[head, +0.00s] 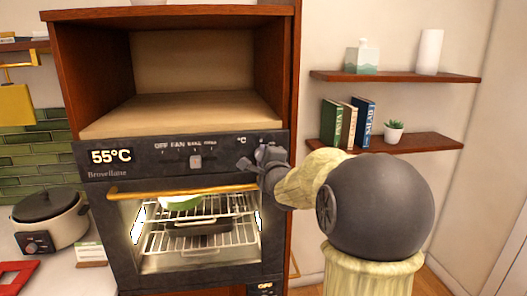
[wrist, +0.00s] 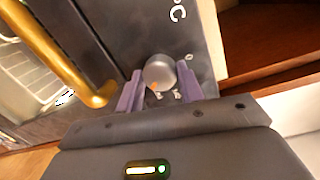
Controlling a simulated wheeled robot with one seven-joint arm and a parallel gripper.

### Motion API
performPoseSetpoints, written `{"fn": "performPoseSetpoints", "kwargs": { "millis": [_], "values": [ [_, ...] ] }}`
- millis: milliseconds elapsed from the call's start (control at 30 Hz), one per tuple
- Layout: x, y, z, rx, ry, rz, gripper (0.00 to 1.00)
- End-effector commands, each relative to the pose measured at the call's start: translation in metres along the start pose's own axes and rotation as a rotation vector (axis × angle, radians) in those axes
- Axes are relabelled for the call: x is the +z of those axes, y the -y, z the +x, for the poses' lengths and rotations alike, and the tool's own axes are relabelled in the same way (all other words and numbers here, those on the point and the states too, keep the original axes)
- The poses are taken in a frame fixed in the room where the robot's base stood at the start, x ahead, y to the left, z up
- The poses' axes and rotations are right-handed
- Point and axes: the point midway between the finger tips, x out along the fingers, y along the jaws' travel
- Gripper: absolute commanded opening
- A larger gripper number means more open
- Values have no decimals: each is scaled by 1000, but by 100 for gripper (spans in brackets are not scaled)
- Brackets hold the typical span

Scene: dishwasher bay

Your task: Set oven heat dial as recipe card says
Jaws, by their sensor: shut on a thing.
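My gripper (head: 262,163) is at the right end of the oven's black control panel (head: 120,161). In the wrist view its two purple fingers (wrist: 159,88) are on either side of the round grey heat dial (wrist: 158,71) and shut on it. In the head view the gripper mostly hides the dial. The oven display (head: 111,156) reads 55°C. A small card (head: 91,254) with a green top edge stands on the counter at left; its writing is too small to read.
A selector knob (head: 196,161) sits mid-panel under OFF and FAN labels. The gold oven handle (head: 180,191) runs just below the panel. The lit oven holds racks and a green dish (head: 181,202). A cooker (head: 48,220) stands left; shelves (head: 395,76) hang right.

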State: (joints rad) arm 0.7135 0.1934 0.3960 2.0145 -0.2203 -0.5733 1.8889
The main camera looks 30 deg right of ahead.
Motion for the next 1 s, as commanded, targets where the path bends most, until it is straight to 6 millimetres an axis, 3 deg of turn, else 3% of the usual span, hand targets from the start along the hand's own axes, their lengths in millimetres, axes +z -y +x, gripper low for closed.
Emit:
{"fn": "performPoseSetpoints", "kwargs": {
  "millis": [400, 1000],
  "values": [
    [-1, -1, 0, -15, 19, 305, 14],
    [-1, -2, 0, -21, 24, 384, 14]
  ]
}}
